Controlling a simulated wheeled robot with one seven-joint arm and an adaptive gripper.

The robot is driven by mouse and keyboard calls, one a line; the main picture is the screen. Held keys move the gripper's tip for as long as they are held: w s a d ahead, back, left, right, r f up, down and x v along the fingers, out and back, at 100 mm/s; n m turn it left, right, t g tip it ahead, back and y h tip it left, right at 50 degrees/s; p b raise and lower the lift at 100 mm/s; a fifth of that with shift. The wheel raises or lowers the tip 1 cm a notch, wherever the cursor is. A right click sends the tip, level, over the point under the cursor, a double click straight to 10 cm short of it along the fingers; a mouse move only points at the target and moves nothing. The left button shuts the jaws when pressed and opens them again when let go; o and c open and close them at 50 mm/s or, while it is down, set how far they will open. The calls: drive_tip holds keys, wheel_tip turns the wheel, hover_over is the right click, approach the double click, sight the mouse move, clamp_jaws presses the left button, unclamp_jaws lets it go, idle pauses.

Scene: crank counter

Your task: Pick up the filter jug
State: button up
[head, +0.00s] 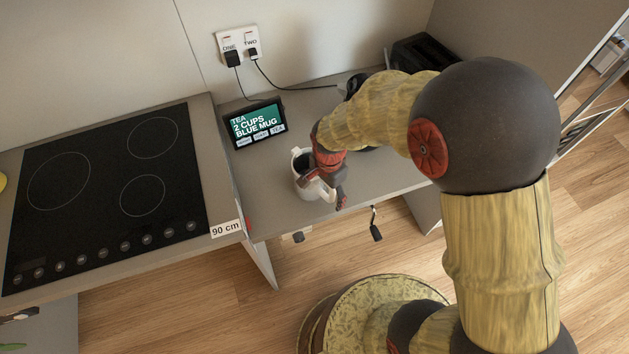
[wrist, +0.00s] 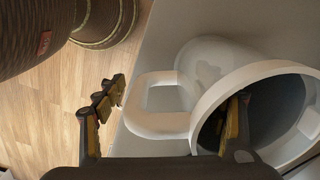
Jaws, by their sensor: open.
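The white filter jug (head: 313,191) stands on the grey counter in front of the small screen, partly hidden by my gripper (head: 322,186) in the head view. In the wrist view, the jug's white body (wrist: 207,62) and wide round mouth show at the right, with its loop handle (wrist: 158,127) pointing left. My gripper (wrist: 170,112) is open at the jug. One finger is left of the handle, apart from it. The other finger overlaps the dark mouth opening and seems to be inside it. The handle and near rim lie between the fingers.
A screen (head: 255,124) reading "TEA 2 CUPS BLUE MUG" stands behind the jug. A black hob (head: 100,190) is at the left. Cables run from wall sockets (head: 238,45). Dark objects stand behind my arm. The counter's front edge is close to the jug.

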drive_tip(key=shift+r, duration=0.1)
clamp_jaws()
idle(0.9)
idle(0.4)
